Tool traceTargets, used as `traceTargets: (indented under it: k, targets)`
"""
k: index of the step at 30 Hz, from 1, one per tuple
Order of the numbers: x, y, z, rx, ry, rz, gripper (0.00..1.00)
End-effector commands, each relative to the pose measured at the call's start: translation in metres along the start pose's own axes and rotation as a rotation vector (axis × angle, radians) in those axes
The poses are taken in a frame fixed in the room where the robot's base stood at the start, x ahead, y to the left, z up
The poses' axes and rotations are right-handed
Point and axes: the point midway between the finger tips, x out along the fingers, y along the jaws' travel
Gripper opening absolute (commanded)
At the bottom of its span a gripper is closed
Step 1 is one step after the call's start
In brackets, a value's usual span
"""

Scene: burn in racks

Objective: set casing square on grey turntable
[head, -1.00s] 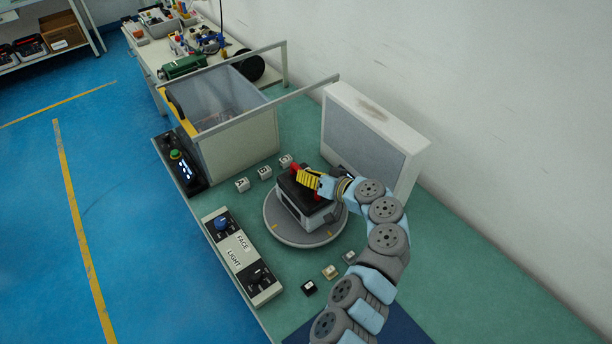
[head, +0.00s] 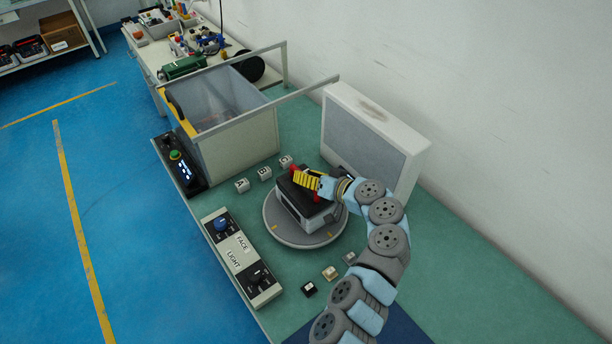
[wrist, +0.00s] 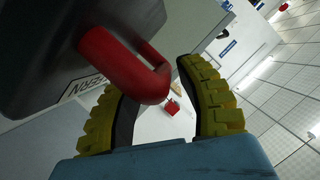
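The casing (head: 296,202), a pale box with a dark top and red handle, sits on the round grey turntable (head: 293,238) in the head view. My gripper (head: 304,181) with yellow fingers is over the casing's top at the handle. In the wrist view my gripper (wrist: 162,108) has its two fingers apart. The red handle (wrist: 125,62) shows near the fingertips, overlapping the left finger, with no clear contact on both pads. The casing's dark body (wrist: 45,50) fills the upper left. My fingers hide part of the casing top in the head view.
A pale upright panel box (head: 362,140) stands close behind the turntable. A grey bin (head: 238,145) with rails is at the back left. Lettered blocks (head: 264,173), a FACE/LIGHT control box (head: 241,257) and small cubes (head: 329,273) surround the turntable.

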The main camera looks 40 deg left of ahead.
Motion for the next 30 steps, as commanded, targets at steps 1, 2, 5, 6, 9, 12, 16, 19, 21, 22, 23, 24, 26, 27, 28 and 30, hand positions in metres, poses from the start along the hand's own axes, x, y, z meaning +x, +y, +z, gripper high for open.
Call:
traceTargets:
  k: [1,2,5,6,9,12,16,19,21,22,23,24,26,27,28,30]
  targets:
    - [0.000,0.001,0.001,0.000,-0.001,0.001,0.37]
    - [0.000,0.001,0.001,0.000,-0.001,0.001,0.37]
    - [-0.003,0.001,0.000,0.000,0.000,0.001,0.37]
    - [-0.005,0.001,0.000,0.000,0.001,0.002,0.37]
    - [-0.015,0.001,-0.001,-0.001,0.004,0.003,0.37]
    - [-0.028,0.001,-0.001,-0.001,0.004,0.003,0.37]
    - [-0.051,0.001,0.000,0.001,0.004,0.003,0.37]
    - [-0.071,0.002,-0.001,0.000,0.004,0.006,0.37]
    - [-0.083,0.002,0.000,0.002,0.001,0.004,0.37]
    - [-0.088,0.001,0.001,0.002,0.001,0.003,0.37]
    - [-0.093,0.001,0.000,0.001,0.001,0.003,0.37]
    - [-0.099,0.001,0.000,0.000,0.003,0.003,0.37]
    - [-0.106,0.001,-0.001,0.000,0.003,0.004,0.37]
    - [-0.110,0.001,-0.001,0.000,0.002,0.004,0.37]
    - [-0.113,0.001,0.000,0.000,0.002,0.003,0.37]
    - [-0.117,0.001,0.000,0.000,0.000,0.002,0.37]
